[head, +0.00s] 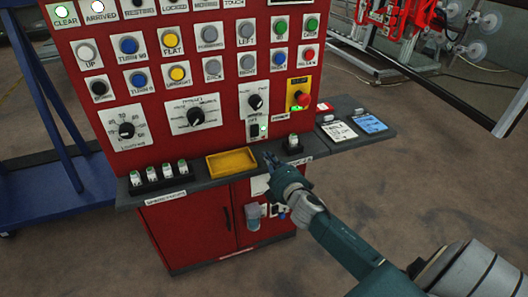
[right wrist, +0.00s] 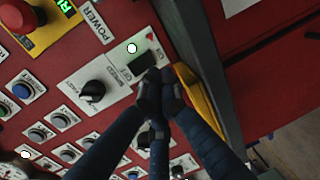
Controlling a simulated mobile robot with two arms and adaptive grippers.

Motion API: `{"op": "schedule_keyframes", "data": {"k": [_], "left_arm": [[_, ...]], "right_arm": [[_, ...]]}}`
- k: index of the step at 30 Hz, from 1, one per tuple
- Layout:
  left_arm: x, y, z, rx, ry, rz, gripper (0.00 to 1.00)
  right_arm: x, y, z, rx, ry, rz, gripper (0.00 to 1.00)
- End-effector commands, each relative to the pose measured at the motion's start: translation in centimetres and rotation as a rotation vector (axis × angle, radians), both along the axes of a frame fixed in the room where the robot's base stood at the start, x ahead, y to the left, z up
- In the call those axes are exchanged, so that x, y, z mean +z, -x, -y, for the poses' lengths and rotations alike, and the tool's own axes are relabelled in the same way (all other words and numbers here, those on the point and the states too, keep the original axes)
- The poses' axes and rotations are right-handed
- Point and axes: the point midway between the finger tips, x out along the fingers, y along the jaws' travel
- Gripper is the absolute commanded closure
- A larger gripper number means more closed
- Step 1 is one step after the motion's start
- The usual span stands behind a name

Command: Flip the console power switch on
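The red console (head: 215,135) fills the middle of the head view. Its black power switch (head: 253,131) sits on a white plate below a black knob, beside a small lit green light (head: 264,129). My right gripper (head: 269,160) is just below the switch, over the ledge right of the yellow tray. In the right wrist view my right gripper's fingertips (right wrist: 160,84) are together, empty, at the edge of the dark switch (right wrist: 145,62) and partly cover its plate. I cannot tell whether they touch it or which way it is set. My left gripper is not in view.
A red emergency-stop button (head: 301,98) is above right of the switch. The yellow tray (head: 232,162) and a small switch block (head: 293,146) flank my gripper on the grey ledge. Papers (head: 368,122) lie at its right end. A blue frame (head: 58,180) stands left.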

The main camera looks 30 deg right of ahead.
Motion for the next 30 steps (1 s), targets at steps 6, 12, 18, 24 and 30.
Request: {"op": "schedule_keyframes", "data": {"k": [6,12,18,24,30], "left_arm": [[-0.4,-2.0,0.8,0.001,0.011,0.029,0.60],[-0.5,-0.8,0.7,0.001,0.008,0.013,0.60],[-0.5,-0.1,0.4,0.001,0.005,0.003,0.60],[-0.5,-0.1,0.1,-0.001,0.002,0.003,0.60],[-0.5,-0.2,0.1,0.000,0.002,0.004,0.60]], "right_arm": [[-0.5,3.0,-0.7,0.001,0.000,0.000,1.00],[-0.5,3.8,-0.9,0.001,0.000,0.001,1.00],[-0.5,3.7,-0.9,0.000,0.000,0.000,1.00],[-0.5,3.7,-0.9,0.001,0.000,0.000,1.00],[-1.6,3.9,-0.9,-0.004,-0.016,-0.015,1.00]]}}
